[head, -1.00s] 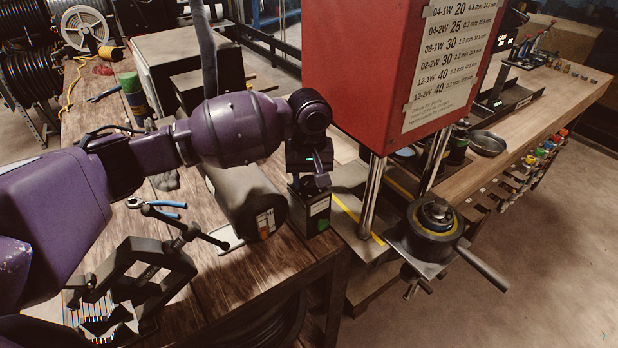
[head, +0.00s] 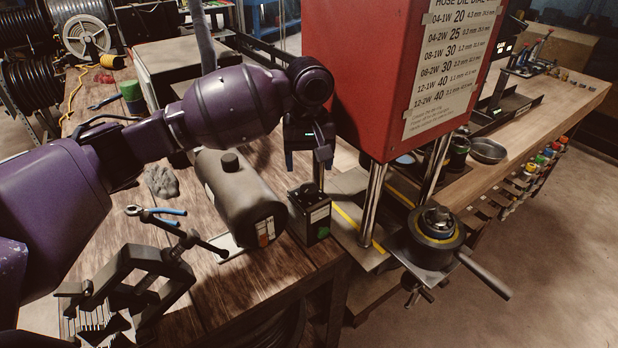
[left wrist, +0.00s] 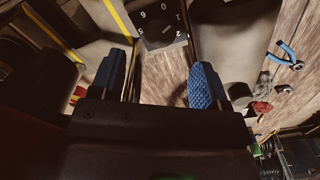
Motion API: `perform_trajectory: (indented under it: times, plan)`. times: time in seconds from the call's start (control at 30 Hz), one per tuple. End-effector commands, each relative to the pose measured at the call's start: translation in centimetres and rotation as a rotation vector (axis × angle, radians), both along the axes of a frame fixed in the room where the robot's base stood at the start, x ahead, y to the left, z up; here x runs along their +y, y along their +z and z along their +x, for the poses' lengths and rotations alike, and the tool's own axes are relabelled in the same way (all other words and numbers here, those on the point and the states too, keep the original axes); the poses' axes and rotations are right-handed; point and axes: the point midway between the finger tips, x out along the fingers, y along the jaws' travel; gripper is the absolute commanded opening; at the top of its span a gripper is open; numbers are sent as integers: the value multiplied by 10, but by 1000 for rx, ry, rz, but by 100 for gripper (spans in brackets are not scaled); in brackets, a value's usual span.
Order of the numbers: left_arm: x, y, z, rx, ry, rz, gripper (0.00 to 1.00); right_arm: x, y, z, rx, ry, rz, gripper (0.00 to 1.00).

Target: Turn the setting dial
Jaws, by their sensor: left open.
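The setting dial (head: 304,189) is on top of a small black box (head: 318,224) with a green spot on its front, at the bench's front edge. In the left wrist view, the dial face (left wrist: 160,24) shows white numbers, beyond the fingers. My left gripper (head: 308,162) is open and empty, pointing down just above the box. Its two blue ridged fingers (left wrist: 158,82) stand apart in the left wrist view, with only bare bench and the box edge between them. I cannot see my right gripper.
A dark cylinder tank (head: 240,200) lies just left of the box. The red machine housing (head: 385,70) and its steel posts (head: 373,200) stand close on the right.

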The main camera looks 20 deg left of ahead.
Motion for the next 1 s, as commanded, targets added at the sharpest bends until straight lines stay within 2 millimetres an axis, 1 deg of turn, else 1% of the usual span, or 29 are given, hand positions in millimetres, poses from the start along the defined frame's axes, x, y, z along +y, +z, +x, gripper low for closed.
perform_trajectory:
  times: [0.03, 0.1, 0.3, 0.43, 1.0]
  plan:
    - [0, 9, 0, -2, 0, 0, 69, 0, 0, 1, -2, 0, 0, 43]
    - [0, 19, 0, -3, 0, 0, 69, 0, 0, 1, -5, 1, -1, 43]
    - [0, 35, 0, -1, -1, -1, 69, 0, 2, 3, -10, 1, -1, 43]
    - [0, 38, 0, 0, -1, 1, 69, 0, 2, 3, -10, 1, -1, 43]
    - [0, 38, 0, 0, 0, 0, 69, 1, 0, 4, -8, 3, -1, 43]
